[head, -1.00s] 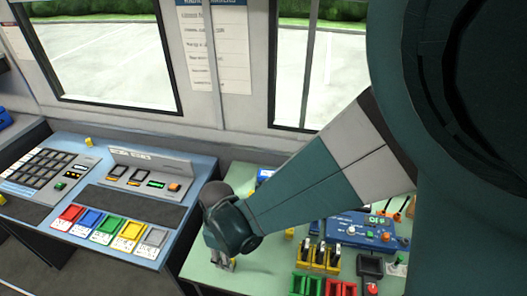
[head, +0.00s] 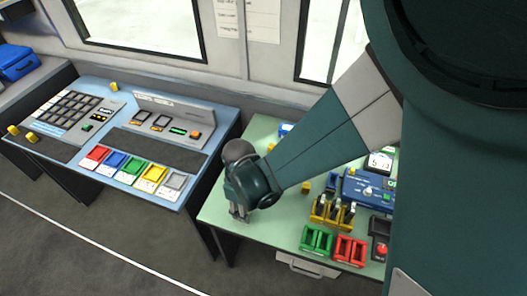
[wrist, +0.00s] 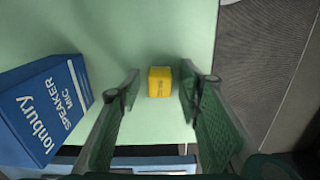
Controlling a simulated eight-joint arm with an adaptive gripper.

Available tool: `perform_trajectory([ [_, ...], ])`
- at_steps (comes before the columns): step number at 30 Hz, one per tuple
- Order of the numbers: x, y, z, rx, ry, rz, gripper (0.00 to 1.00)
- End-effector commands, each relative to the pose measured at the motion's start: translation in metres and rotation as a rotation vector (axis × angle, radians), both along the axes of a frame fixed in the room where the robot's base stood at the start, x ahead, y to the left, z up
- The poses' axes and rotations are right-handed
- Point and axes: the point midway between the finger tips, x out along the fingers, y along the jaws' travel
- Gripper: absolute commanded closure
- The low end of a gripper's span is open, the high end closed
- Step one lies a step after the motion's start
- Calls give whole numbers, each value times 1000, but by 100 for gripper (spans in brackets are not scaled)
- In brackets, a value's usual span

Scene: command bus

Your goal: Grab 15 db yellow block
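A small yellow block (wrist: 159,82) sits on the green table, seen in the wrist view between and beyond my two fingers. Its dark marking is too small to read. My gripper (wrist: 160,105) is open and empty, the fingers spread on either side of the block in the picture. In the head view my gripper (head: 239,214) points down over the left part of the green table (head: 265,232). Yellow blocks show beside my arm (head: 270,147) and right of it (head: 305,187). I cannot read any label in the head view.
A blue speaker mic box (wrist: 42,110) lies left of the block in the wrist view. More yellow blocks sit on the blue desk (head: 114,87) at left.

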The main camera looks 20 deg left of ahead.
Motion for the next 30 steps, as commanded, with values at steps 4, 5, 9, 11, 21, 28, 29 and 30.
perform_trajectory([
  [4, 0, 0, 0, 0, 0, 0, 74],
  [5, 0, 0, 0, 0, 0, 0, 78],
  [9, 0, 0, 0, 0, 0, 0, 94],
  [11, 0, 0, 0, 0, 0, 0, 94],
  [21, 0, 0, 2, 0, 0, 0, 94],
  [28, 0, 0, 14, 0, 0, 0, 94],
  [29, 0, 0, 16, 0, 0, 0, 94],
  [30, 0, 0, 20, 0, 0, 0, 94],
])
